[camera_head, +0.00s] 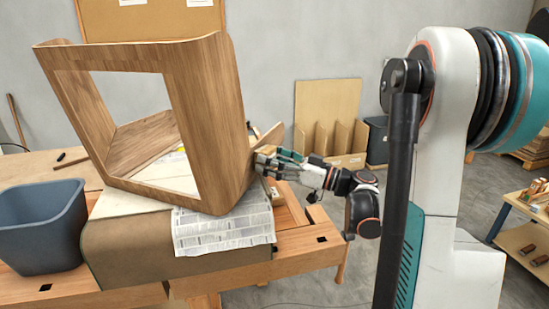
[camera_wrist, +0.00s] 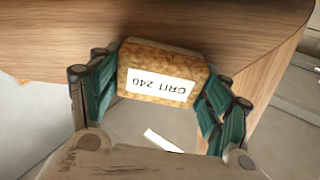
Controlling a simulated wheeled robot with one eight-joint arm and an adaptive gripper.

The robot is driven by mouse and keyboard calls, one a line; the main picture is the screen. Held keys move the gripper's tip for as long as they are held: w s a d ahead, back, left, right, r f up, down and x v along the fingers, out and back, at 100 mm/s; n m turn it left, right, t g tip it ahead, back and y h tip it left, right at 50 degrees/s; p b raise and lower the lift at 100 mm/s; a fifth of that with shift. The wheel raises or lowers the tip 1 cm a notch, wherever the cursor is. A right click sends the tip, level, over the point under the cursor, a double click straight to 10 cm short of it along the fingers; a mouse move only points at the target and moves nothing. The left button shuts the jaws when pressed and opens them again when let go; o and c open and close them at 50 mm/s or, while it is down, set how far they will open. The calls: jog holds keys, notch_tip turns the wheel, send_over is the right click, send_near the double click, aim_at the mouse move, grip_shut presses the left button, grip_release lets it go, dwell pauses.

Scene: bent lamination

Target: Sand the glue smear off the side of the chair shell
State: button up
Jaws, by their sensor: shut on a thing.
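The chair shell (camera_head: 222,130) is a bent wood-grain loop with a large opening, standing on the padded bench. My gripper (camera_head: 268,157) is at its right side. In the wrist view my gripper (camera_wrist: 163,75) is shut on a cork-textured sanding block (camera_wrist: 135,83) between its teal fingers. The block's white label reads "GRIT 240" upside down. The block's far face is against or very close to the shell's wood side (camera_wrist: 225,30); I cannot tell if it touches. I see no glue smear in either view; the block and fingers cover part of the side.
A brown blanket (camera_head: 125,245) and printed newspaper (camera_head: 225,235) lie under the shell on the workbench (camera_head: 30,290). A blue-grey bin (camera_head: 40,235) stands at the left. A small light block (camera_head: 276,197) is near the bench's right end.

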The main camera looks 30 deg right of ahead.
jog(key=shift+s+a, duration=0.2)
jog(key=shift+a, duration=0.1)
jog(key=shift+d, duration=0.1)
jog(key=shift+r+v, duration=0.2)
jog(key=shift+v, duration=1.25)
jog(key=shift+r+v, duration=0.2)
jog(key=shift+v, duration=1.25)
jog(key=shift+s+d, duration=0.1)
jog(key=v, duration=0.2)
jog(key=shift+s+d+r+b, duration=0.15)
jog(key=shift+s+d+b, duration=0.1)
jog(key=shift+s+b, duration=0.1)
jog(key=shift+w, duration=0.1)
jog(key=f+x, duration=0.1)
jog(key=x, duration=0.5)
jog(key=shift+w+a+b, duration=0.3)
